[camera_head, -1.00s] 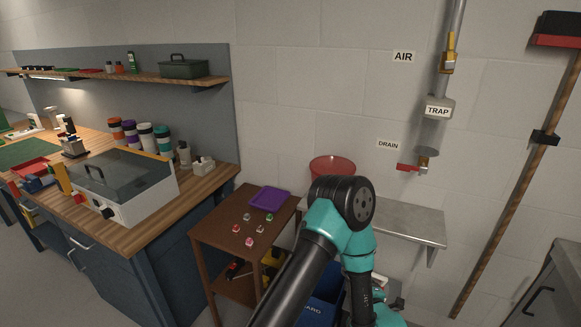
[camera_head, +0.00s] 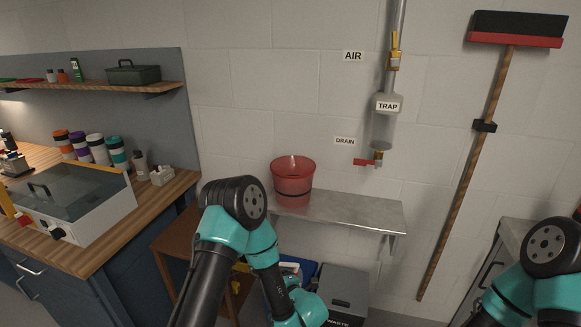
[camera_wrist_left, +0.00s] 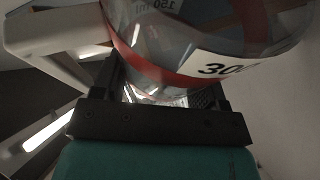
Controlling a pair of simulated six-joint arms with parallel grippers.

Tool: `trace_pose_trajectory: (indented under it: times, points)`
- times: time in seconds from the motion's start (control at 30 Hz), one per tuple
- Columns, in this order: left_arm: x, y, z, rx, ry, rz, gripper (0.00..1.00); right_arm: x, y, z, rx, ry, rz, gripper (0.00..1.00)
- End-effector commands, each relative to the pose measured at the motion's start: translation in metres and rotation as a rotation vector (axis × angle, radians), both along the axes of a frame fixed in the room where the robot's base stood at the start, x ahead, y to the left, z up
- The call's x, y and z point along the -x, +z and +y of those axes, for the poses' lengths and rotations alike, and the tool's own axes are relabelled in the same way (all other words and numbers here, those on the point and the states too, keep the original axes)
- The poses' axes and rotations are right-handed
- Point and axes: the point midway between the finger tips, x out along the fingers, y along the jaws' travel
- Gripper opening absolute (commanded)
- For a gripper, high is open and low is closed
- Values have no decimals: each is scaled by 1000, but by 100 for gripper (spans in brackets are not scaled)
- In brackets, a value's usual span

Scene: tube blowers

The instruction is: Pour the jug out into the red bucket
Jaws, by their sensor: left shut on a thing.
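The red bucket (camera_head: 293,180) is translucent and stands upright on the left part of a metal wall shelf. The jug (camera_wrist_left: 195,50) fills the upper part of the left wrist view. It is clear, with a red band and black volume marks, partly cut off by the frame. My left gripper (camera_wrist_left: 160,88) is shut on the jug, with dark fingers to either side of it. In the head view my left arm is in front, lower left of the bucket, and its gripper and the jug are out of sight. My right arm shows at the lower right, its gripper out of frame.
The metal shelf (camera_head: 350,211) is bare right of the bucket. Above it hangs a drain pipe with a red-handled valve (camera_head: 367,162). A broom (camera_head: 470,180) hangs at right. A brown side table (camera_head: 178,242) and a grey waste bin (camera_head: 343,290) stand below.

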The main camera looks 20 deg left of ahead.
Motion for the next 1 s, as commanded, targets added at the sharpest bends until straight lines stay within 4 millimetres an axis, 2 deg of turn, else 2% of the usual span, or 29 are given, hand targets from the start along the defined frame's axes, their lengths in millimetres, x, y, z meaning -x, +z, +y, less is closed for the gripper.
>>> trace_pose_trajectory:
  times: [0.33,0.7,1.0]
  points:
    - [0,2,1,39,0,-17,31,0,0,0,0,0,0,43]
    - [0,15,1,408,1,-172,31,0,0,0,0,0,0,43]
    - [0,15,0,429,1,-180,31,0,0,0,0,0,0,43]
